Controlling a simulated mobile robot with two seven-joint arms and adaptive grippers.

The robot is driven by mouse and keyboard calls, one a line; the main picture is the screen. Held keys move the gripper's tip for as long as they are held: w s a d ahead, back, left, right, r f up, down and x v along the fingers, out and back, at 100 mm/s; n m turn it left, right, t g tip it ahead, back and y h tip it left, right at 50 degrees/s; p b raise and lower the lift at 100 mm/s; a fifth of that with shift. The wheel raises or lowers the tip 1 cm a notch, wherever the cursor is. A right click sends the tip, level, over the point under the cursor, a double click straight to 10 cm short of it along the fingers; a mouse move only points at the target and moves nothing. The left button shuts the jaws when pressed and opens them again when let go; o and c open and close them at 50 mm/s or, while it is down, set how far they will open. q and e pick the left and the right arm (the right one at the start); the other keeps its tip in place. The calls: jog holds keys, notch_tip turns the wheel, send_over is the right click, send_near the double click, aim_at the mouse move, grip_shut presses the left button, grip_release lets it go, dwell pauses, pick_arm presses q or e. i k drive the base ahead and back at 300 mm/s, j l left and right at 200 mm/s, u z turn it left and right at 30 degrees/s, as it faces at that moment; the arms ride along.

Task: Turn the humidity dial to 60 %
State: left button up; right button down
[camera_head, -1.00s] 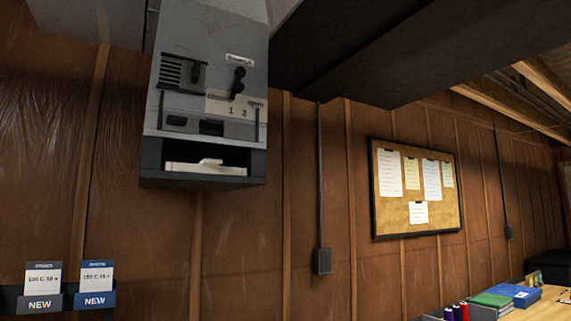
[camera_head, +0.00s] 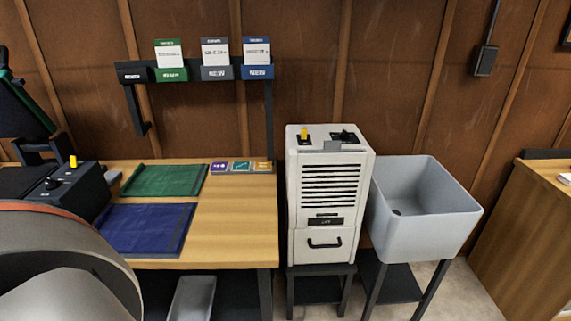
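A white box-shaped unit (camera_head: 325,195) with front vent slots, a small dark display and a drawer handle stands on a dark stand between the workbench and the sink. On its top are a yellow lever (camera_head: 304,132) and a dark knob (camera_head: 345,135). Their markings are too small to read, so I cannot tell which is the humidity dial or how it is set. Neither of my grippers shows in the head view. A large rounded grey part fills the lower left corner.
A wooden workbench (camera_head: 235,215) holds a green mat (camera_head: 165,180), a blue mat (camera_head: 145,229) and a black box with a yellow lever (camera_head: 73,161). A grey sink (camera_head: 425,212) stands right of the white unit. A card rack (camera_head: 195,72) hangs behind the bench.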

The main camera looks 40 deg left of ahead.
aim_at(344, 136)
jog(key=u, duration=0.9)
